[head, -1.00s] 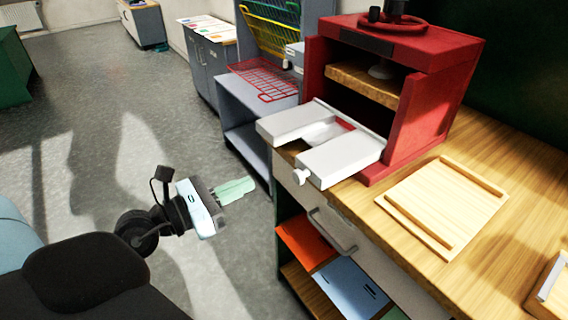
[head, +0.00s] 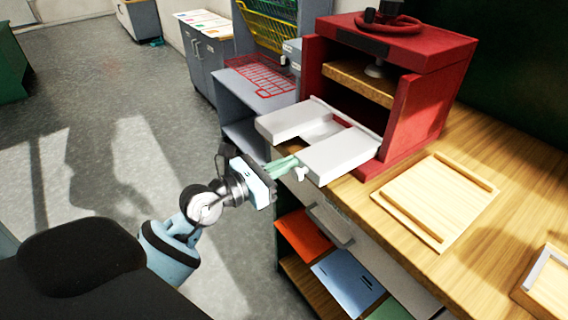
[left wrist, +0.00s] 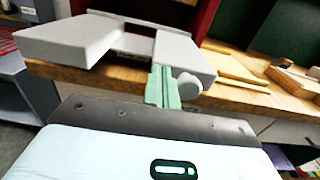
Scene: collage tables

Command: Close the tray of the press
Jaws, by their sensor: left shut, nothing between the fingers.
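The red press (head: 420,110) stands on the wooden worktop. Its white tray (head: 342,152) sticks out of the front, past the table's edge. A round white knob (head: 301,174) sits on the tray's front. My left gripper (head: 297,160) is shut and empty, its green fingers at the tray's front face beside the knob. In the left wrist view the shut fingers (left wrist: 163,86) point at the tray (left wrist: 175,57), just left of the knob (left wrist: 189,85). I cannot tell whether they touch it. My right gripper is not in view.
A wooden board with raised strips (head: 436,200) lies on the worktop right of the tray. A drawer with a grey handle (head: 331,225) and shelves with coloured folders are below. A rack with a red wire basket (head: 258,85) stands left of the press. The floor at left is clear.

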